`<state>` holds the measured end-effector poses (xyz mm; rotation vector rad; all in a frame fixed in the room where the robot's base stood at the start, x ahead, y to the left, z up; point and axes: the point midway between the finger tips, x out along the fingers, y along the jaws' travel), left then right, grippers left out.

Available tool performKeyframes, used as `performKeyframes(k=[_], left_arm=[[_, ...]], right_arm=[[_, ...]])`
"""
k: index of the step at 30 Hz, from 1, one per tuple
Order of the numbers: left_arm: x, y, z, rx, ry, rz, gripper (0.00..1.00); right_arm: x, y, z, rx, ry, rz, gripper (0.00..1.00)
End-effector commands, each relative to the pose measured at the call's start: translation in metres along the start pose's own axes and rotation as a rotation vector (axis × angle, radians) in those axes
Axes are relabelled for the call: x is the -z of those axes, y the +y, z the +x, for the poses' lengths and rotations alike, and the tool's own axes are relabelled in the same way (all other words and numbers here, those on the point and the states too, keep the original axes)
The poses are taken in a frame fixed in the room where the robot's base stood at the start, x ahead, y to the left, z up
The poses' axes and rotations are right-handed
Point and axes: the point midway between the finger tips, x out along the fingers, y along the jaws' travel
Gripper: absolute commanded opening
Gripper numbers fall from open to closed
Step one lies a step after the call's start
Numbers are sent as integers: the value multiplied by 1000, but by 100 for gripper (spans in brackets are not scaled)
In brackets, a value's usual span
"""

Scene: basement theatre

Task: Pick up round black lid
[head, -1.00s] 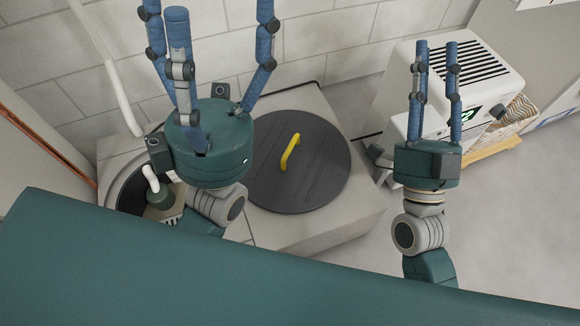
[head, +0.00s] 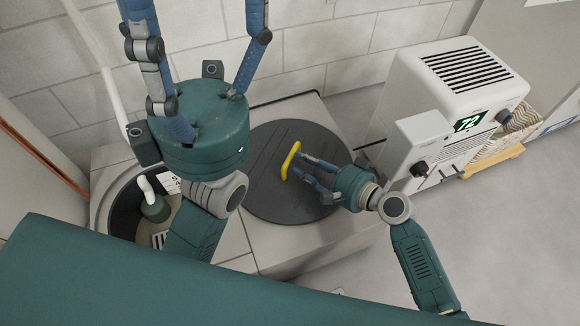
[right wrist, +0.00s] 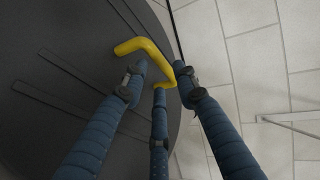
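The round black lid (head: 262,192) lies flat on a pale boxy unit and has a yellow bar handle (head: 290,160). In the right wrist view the lid (right wrist: 50,95) fills the left side, with its yellow handle (right wrist: 150,46) near the fingertips. My right gripper (head: 300,167) reaches in from the right, its fingers low over the lid and at the handle. In the wrist view its fingers (right wrist: 160,76) are spread around the handle's near end; firm contact cannot be made out. My left gripper (head: 198,125) is raised at the left, fingers spread and empty, tips cut off.
An open round well (head: 125,208) with a white pipe is in the unit, left of the lid. A white appliance (head: 455,85) with a lit display stands at the right, by a wicker basket (head: 505,135). A block wall (head: 320,45) is behind. Floor at right is clear.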

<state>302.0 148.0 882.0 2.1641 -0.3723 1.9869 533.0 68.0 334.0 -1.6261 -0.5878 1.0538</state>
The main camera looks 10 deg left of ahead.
Motion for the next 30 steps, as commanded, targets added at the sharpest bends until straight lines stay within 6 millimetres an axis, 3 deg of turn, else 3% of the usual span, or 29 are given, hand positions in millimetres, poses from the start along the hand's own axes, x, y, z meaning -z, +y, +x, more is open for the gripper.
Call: performKeyframes(k=[5, 13, 23, 27, 30], left_arm=[[0, 1, 0, -6, 14, 2, 82], [4, 3, 8, -26, 66, 8, 82], [5, 4, 12, -29, 72, 6, 82], [7, -4, 10, -21, 74, 10, 82], [7, -4, 10, -21, 74, 10, 82]], right_arm=[[0, 1, 14, 1, 2, 0, 29], [0, 2, 54, 1, 1, -1, 29], [0, 0, 59, 0, 2, -2, 29], [1, 0, 59, 0, 2, -2, 1], [1, -1, 59, 1, 3, -1, 0]])
